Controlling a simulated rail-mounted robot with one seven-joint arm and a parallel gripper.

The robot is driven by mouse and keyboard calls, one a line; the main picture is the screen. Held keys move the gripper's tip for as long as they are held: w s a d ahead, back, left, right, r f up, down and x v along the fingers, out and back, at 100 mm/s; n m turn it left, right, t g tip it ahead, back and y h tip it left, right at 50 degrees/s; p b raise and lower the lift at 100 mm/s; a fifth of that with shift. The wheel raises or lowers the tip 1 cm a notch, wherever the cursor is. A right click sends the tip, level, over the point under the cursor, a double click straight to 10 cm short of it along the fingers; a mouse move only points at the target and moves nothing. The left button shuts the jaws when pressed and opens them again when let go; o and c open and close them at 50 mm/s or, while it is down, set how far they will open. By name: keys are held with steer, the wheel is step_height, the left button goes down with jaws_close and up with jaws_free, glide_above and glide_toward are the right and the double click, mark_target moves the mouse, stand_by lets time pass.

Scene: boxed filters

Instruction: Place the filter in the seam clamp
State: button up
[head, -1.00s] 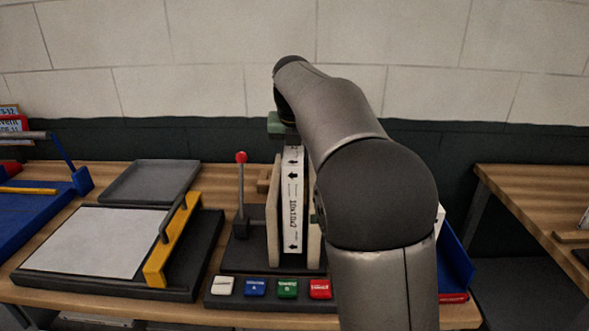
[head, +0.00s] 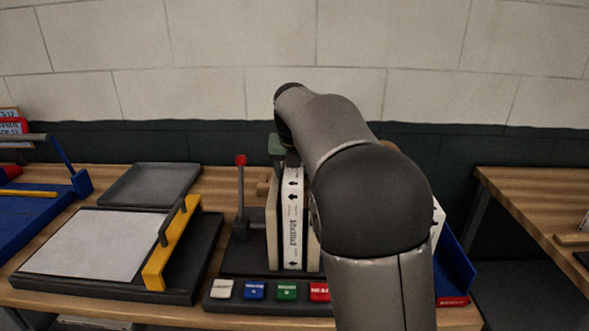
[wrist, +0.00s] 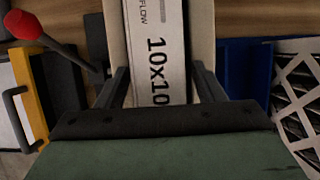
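The filter (head: 292,222) is a white boxed panel with black arrows and size print. It stands upright between the two cream plates of the seam clamp (head: 272,225). Its lower end is at or close to the clamp's dark base; exact contact is unclear. The cream plates (wrist: 202,25) flank the filter in the wrist view. The clamp's red-knobbed lever (head: 241,190) stands upright at left. My arm hides the clamp's right side in the head view.
White, blue, green and red labelled buttons (head: 254,290) line the base front. A sealer-like board with a yellow bar (head: 165,255) and a grey tray (head: 150,183) lie left.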

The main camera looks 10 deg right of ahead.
steer(key=v, duration=1.2)
steer(key=shift+r, duration=0.15)
steer(key=shift+c, duration=0.2)
stand_by(0.7)
